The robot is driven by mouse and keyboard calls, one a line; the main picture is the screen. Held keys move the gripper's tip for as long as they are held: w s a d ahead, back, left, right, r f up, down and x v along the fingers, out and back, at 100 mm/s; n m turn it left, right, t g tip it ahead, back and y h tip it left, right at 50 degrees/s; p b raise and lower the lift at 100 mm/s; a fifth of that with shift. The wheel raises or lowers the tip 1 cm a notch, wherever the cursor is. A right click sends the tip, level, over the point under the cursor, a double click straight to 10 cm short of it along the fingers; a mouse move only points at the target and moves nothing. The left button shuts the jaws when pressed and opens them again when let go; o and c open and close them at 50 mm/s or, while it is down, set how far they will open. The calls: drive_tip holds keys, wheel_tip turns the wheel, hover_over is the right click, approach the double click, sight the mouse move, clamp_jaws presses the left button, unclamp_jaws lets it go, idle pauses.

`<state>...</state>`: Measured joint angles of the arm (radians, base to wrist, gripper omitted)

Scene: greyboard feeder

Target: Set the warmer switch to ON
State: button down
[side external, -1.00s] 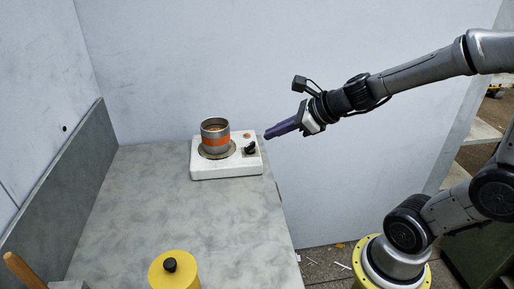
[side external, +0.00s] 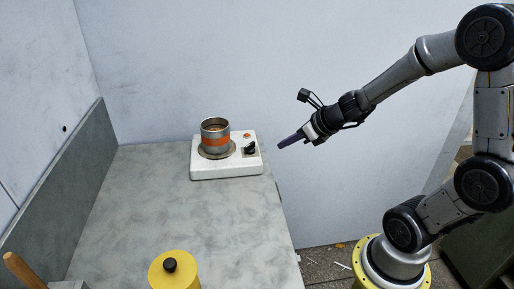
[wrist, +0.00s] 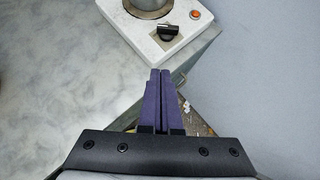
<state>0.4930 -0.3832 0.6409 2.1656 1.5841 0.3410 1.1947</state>
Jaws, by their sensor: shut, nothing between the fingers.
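The white warmer (side external: 228,171) sits at the far right corner of the grey table. Its black switch knob (side external: 250,149) is on the right of its top; the knob also shows in the wrist view (wrist: 167,32). I cannot read any ON mark beside it. A round orange-red light (side external: 247,135) is behind the knob and shows in the wrist view (wrist: 195,14). My gripper (side external: 281,146) has purple fingers, shut and empty, to the right of the warmer and apart from it. In the wrist view the fingertips (wrist: 161,72) are below the knob, past the warmer's near edge.
A metal can with an orange band (side external: 215,141) stands on the warmer's plate. A yellow canister (side external: 174,272) with a black knob stands at the table's front. A wooden handle (side external: 22,270) is at front left. The table's middle is clear.

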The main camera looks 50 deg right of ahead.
sight(249, 152)
drive_tip(key=x, duration=0.8)
drive_tip(key=shift+f, duration=0.1)
drive_tip(key=w, duration=0.3)
drive_tip(key=shift+f, duration=0.2)
drive_tip(key=shift+w, duration=0.7)
